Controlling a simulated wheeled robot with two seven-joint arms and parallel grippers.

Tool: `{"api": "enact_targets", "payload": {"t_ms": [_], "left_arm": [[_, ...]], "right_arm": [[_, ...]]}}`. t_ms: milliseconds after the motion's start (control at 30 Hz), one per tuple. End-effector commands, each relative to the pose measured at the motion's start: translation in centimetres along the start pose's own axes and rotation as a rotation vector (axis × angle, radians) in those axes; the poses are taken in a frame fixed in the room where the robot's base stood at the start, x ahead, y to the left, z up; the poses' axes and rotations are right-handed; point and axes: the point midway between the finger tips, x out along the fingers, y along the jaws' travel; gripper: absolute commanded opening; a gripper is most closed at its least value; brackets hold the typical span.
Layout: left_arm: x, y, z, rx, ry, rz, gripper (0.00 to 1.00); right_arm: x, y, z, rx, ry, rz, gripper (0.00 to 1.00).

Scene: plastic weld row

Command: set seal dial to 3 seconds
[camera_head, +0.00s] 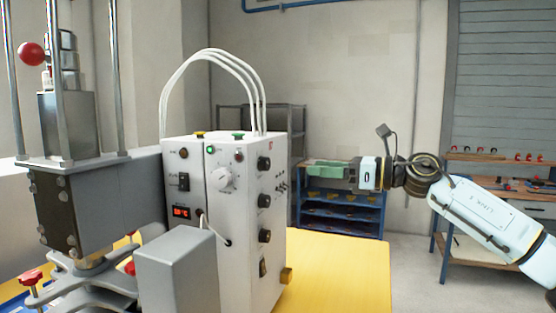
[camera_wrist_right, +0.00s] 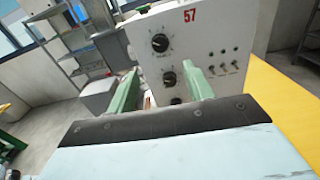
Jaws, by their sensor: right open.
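The white control box (camera_head: 190,245) stands at the centre of the head view. A large pale dial (camera_head: 224,179) is on its front, and several black knobs (camera_head: 264,201) run down its right side face. I cannot tell which one is the seal dial, and the markings are too small to read. My right gripper (camera_head: 312,169) is open and empty, right of the box and apart from it, its green fingers pointing left. In the right wrist view, the side face (camera_wrist_right: 215,35) with the number 57 lies ahead, and a black knob (camera_wrist_right: 169,78) shows between the open fingers. My left gripper is not in view.
A grey press (camera_head: 105,200) stands left of the box, with a grey block (camera_head: 178,270) in front. White hoses (camera_head: 213,60) arch above the box. The yellow tabletop (camera_head: 335,270) right of it is clear. Blue shelving (camera_head: 340,215) stands behind.

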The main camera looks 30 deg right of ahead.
Motion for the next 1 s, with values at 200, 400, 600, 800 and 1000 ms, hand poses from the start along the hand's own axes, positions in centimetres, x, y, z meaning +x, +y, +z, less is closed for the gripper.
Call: {"api": "enact_targets", "payload": {"t_ms": [200, 400, 600, 800, 1000], "left_arm": [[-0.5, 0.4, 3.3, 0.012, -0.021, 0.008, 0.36], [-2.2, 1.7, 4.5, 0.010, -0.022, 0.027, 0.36], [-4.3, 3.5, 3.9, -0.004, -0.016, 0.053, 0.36], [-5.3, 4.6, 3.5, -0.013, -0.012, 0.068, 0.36], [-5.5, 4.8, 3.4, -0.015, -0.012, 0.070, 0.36]], "right_arm": [[1.8, 0.0, 0.3, 0.001, -0.001, 0.001, 0.51], [4.3, 0.1, 0.6, 0.003, -0.003, 0.003, 0.51], [7.6, 0.1, 0.6, 0.002, -0.003, 0.002, 0.51], [10.0, 0.0, 0.2, 0.002, -0.002, 0.000, 0.51], [10.6, 0.0, 0.0, 0.000, -0.001, -0.001, 0.51]]}}
